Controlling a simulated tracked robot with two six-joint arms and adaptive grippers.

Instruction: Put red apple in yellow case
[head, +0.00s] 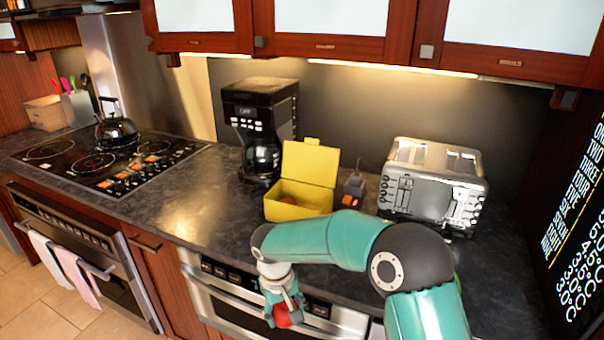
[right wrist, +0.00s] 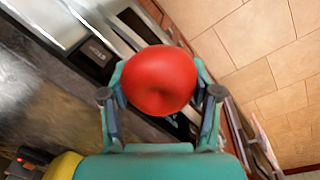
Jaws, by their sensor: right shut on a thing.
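The red apple (right wrist: 160,80) is between the fingers of my right gripper (right wrist: 160,100), which is shut on it. In the head view the right gripper (head: 284,306) hangs in front of the counter edge, and the apple (head: 288,316) shows partly at its lower end. The yellow case (head: 298,203) stands on the counter with its lid raised at the back. A small orange-brown patch shows inside it; I cannot tell what it is. The gripper is in front of and below the case, apart from it. My left gripper is not in view.
A coffee maker (head: 262,125) stands behind the case to the left, and a silver toaster (head: 432,184) to the right. A kettle (head: 115,128) is on the stove (head: 100,160). Below the counter is a steel drawer appliance (head: 340,318). Counter left of the case is clear.

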